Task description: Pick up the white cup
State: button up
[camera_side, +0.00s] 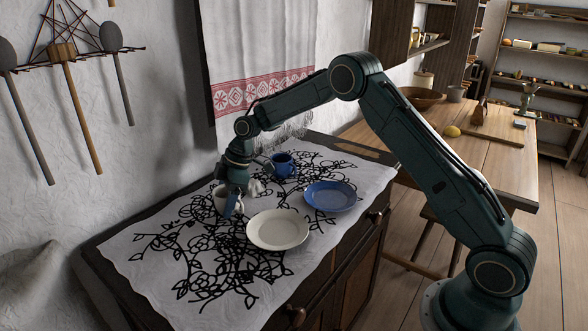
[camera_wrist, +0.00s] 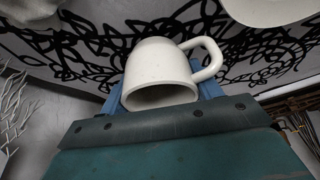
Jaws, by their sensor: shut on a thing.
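The white cup (camera_side: 222,199) is at the left of the patterned cloth in the side view, partly hidden behind my gripper (camera_side: 240,200). My gripper points down with its blue fingers at the cup. In the wrist view the white cup (camera_wrist: 160,72) fills the middle, with its handle to the right and its open rim towards my palm. The blue fingers of my gripper (camera_wrist: 160,92) are shut on it from both sides. I cannot tell whether the cup touches the cloth.
A white plate (camera_side: 278,230) lies just right of the cup, and a blue plate (camera_side: 331,196) lies farther right. A blue cup (camera_side: 283,166) stands behind. A small whitish object (camera_side: 256,188) sits close by my gripper. The cloth (camera_side: 130,262) is clear at the front left.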

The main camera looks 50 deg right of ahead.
notch_tip(320, 180, up, 19)
dwell(0.6)
jog(key=shift+s, duration=0.15)
dwell(0.6)
jog(key=s+d, duration=0.1)
jog(key=s, duration=1.4)
jog(key=shift+d+r, duration=0.4)
notch_tip(320, 180, down, 16)
jog(key=shift+r, duration=0.15)
